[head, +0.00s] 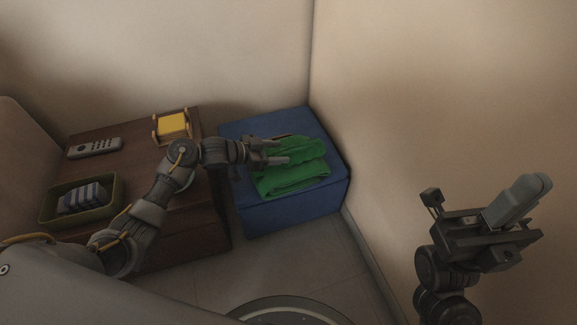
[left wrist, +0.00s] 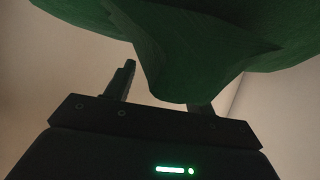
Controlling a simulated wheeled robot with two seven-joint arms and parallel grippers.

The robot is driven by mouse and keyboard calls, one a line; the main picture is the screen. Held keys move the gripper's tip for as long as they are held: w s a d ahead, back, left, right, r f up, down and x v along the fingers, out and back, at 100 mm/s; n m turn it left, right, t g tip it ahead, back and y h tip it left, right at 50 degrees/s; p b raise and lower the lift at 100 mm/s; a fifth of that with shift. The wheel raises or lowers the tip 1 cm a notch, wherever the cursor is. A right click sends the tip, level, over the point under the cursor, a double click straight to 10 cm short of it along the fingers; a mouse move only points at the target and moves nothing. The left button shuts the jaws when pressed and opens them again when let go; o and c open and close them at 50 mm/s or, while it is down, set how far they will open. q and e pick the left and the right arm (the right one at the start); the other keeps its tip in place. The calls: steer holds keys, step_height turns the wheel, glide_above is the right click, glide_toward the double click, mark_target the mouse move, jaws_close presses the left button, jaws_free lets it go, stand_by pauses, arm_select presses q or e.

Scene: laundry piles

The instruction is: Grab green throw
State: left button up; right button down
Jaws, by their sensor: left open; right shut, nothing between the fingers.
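The green throw (head: 292,170) lies folded on top of a blue cube-shaped seat (head: 290,215) in the corner. My left gripper (head: 276,152) is open at the throw's left edge, its fingers pointing right across the cloth. In the left wrist view the throw (left wrist: 205,40) fills the top, and a fold of it hangs down in front of my left gripper (left wrist: 160,95), hiding most of one finger. I cannot tell whether cloth lies between the fingers. My right gripper (head: 515,200) is shut and empty, in front of the right wall, well away from the throw.
A dark wooden table (head: 190,215) stands left of the blue seat. It holds a grey remote (head: 95,148), a yellow block in a holder (head: 173,126) and a green tray (head: 112,188) with striped cloths. Walls close in behind and right; floor (head: 300,265) shows in front.

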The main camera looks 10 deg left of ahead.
arm_select(q)
steer(key=shift+x, duration=0.95)
steer(key=shift+w, duration=0.1)
jaws_close()
steer(key=shift+r, duration=0.1)
